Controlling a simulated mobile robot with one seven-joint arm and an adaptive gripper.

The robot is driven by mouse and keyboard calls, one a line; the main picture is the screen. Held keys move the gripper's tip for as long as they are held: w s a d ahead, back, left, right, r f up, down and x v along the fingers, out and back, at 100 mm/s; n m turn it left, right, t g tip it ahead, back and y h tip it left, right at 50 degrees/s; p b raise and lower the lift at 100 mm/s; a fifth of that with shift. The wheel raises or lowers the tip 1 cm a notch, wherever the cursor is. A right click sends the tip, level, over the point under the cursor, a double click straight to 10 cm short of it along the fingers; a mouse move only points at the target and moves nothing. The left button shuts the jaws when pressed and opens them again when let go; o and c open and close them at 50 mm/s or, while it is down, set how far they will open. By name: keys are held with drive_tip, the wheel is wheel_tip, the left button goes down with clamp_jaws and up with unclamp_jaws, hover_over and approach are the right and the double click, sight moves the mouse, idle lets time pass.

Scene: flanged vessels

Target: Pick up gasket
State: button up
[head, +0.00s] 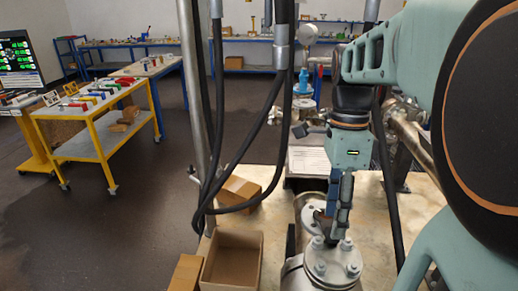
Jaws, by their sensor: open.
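My gripper (334,238) points down just above a grey bolted flange cover (331,262) at the bottom centre. Its jaws are open, seen nearly edge-on, and I see nothing held between them. I cannot tell whether the fingertips touch the cover. Behind the gripper is a second round metal flange (310,213), partly hidden by the fingers. I cannot make out a gasket for certain; it may be hidden behind the gripper or too small to tell.
An open cardboard box (233,262) and a closed one (239,192) lie left of the vessel. Black hoses (243,207) and a metal post (194,100) stand left of my arm. A yellow-framed cart (92,148) with tools stands far left. Pipes (408,135) run at right.

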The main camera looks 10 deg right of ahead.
drive_tip(key=shift+s+a+f, duration=0.1)
drive_tip(key=shift+s+f, duration=0.05)
drive_tip(key=shift+f, duration=0.5)
drive_tip(key=shift+s+f, duration=0.1)
drive_tip(key=shift+f, duration=0.55)
drive_tip(key=c, duration=1)
drive_tip(key=shift+r, duration=0.1)
drive_tip(key=shift+c, duration=0.2)
